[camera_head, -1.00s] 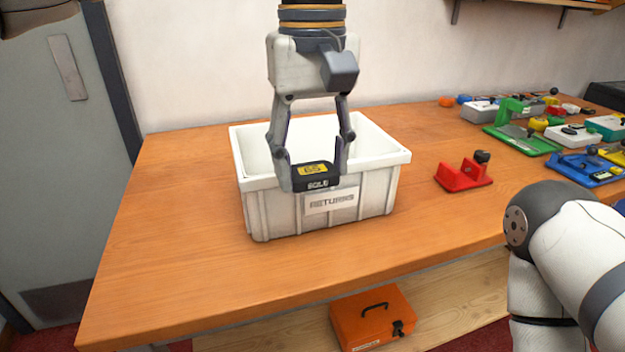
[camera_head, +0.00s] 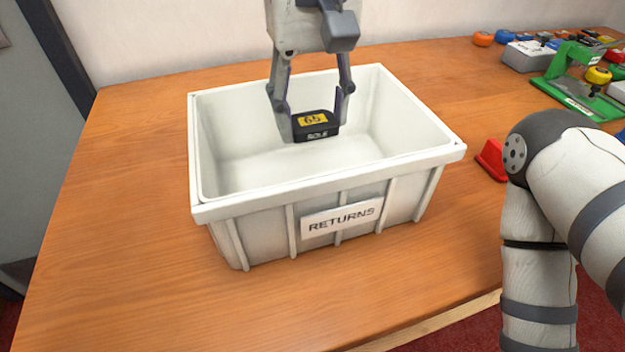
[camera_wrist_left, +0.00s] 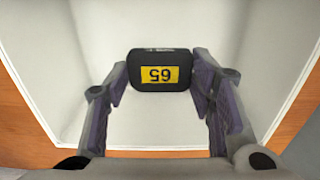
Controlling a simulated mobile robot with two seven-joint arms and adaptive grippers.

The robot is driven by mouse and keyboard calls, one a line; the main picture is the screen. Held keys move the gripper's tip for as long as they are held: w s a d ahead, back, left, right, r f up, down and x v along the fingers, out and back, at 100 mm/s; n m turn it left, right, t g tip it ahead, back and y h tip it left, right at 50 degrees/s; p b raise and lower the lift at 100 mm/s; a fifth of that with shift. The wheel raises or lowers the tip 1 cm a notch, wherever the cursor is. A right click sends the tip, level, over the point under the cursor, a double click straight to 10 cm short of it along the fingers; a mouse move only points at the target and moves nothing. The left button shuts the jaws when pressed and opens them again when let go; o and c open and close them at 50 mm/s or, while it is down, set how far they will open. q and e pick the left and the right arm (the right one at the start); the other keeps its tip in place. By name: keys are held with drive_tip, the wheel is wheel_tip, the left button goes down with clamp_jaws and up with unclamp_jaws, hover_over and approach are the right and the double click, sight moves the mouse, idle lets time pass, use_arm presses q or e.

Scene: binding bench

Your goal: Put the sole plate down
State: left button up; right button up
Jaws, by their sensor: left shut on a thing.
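The sole plate (camera_head: 316,127) is a small black block with a yellow label reading 65 and the word SOLE on its side. My left gripper (camera_head: 314,122) points down and is shut on it, one finger on each side. The white bin (camera_head: 330,183) marked RETURNS stands on the bench, and the plate hangs over its open top. In the left wrist view the plate (camera_wrist_left: 160,72) sits between both fingers, with the pale bin interior (camera_wrist_left: 160,128) around it. My right gripper is out of view.
The wooden bench (camera_head: 130,215) is clear to the left of the bin and in front of it. A red tool (camera_head: 491,160) is partly hidden by my right arm. A green device (camera_head: 583,85) and several other coloured items stand at the back right.

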use_arm(q)
drive_tip(key=f, duration=1.1)
drive_tip(key=shift+w, duration=0.3)
drive_tip(key=shift+f, duration=0.2)
drive_tip(key=o, duration=1.2)
drive_tip(key=shift+c, duration=0.2)
drive_tip(key=shift+r, duration=0.1)
wheel_tip(320, 180, up, 12)
drive_tip(key=shift+r, duration=0.1)
